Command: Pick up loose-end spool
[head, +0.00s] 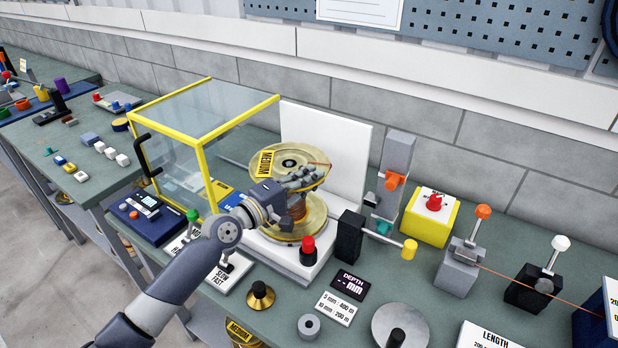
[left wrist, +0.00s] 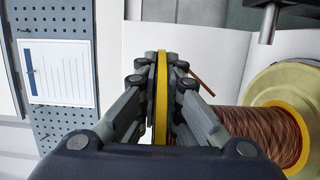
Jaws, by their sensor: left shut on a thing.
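The spool has gold flanges and copper wire. In the head view its upper flange (head: 262,163) bears a yellow MEDIUM label, and it stands upright at the white machine. A short copper wire end sticks out from the upper flange. My left gripper (head: 300,180) reaches in from the left and is shut on the upper flange's rim. In the left wrist view my left gripper (left wrist: 160,100) pinches that flange edge-on, with the copper winding (left wrist: 262,130) and lower flange to its right. Whether the lower flange touches the base is unclear. My right gripper is not in view.
A yellow-framed clear guard (head: 203,150) stands just left of the spool, and a white panel (head: 335,140) rises behind it. A red knob (head: 308,247) stands in front. A yellow-tipped lever (head: 409,249), clamps and a yellow box (head: 428,222) crowd the right.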

